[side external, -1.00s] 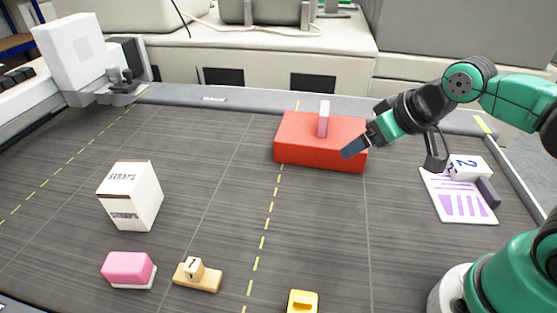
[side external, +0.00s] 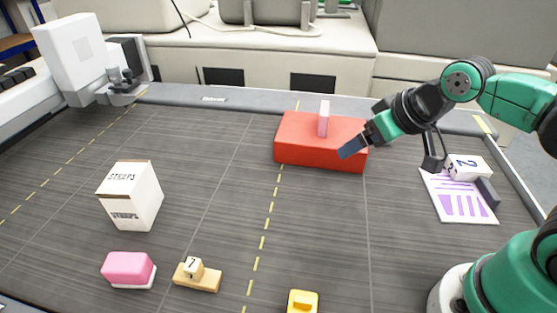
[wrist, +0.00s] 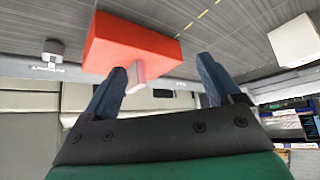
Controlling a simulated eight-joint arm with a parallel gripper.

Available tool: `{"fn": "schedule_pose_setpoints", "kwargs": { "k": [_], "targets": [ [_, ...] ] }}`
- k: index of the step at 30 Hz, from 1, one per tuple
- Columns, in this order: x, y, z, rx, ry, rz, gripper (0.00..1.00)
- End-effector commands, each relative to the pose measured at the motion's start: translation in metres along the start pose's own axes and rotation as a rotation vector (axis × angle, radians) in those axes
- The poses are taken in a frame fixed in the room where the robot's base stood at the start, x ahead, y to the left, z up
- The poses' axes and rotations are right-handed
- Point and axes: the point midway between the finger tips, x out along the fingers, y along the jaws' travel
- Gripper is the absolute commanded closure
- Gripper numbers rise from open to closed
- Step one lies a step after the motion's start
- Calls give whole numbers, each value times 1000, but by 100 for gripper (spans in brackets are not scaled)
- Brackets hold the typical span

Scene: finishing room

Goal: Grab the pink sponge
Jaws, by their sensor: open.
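A thin pink block (side external: 323,119) stands upright on top of a red box (side external: 318,157); it looks like the pink sponge. A second pink block with a white base (side external: 128,268) lies at the front left, and I cannot tell for sure which is the sponge. My gripper (side external: 350,149) is at the right end of the red box, tilted down. In the wrist view my gripper (wrist: 162,66) is open and empty, fingers wide apart. There the upright pink block (wrist: 136,77) shows beside the left finger, partly hidden by it; contact cannot be told.
A white straps box (side external: 131,197) and a tan block with a numbered cube (side external: 197,276) stand at left. A yellow block (side external: 302,301) is at the front. A purple-printed sheet (side external: 456,199) with a white numbered block (side external: 468,167) lies at right. The middle of the table is clear.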

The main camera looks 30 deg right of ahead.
Motion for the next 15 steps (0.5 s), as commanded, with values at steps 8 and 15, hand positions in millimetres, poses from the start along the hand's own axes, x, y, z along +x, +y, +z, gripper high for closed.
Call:
{"fn": "schedule_pose_setpoints", "kwargs": {
  "k": [8, 15],
  "targets": [
    [23, -63, -46, 446, 36, -201, 16],
    [59, -162, -73, 1078, -104, -476, 16]
  ]
}}
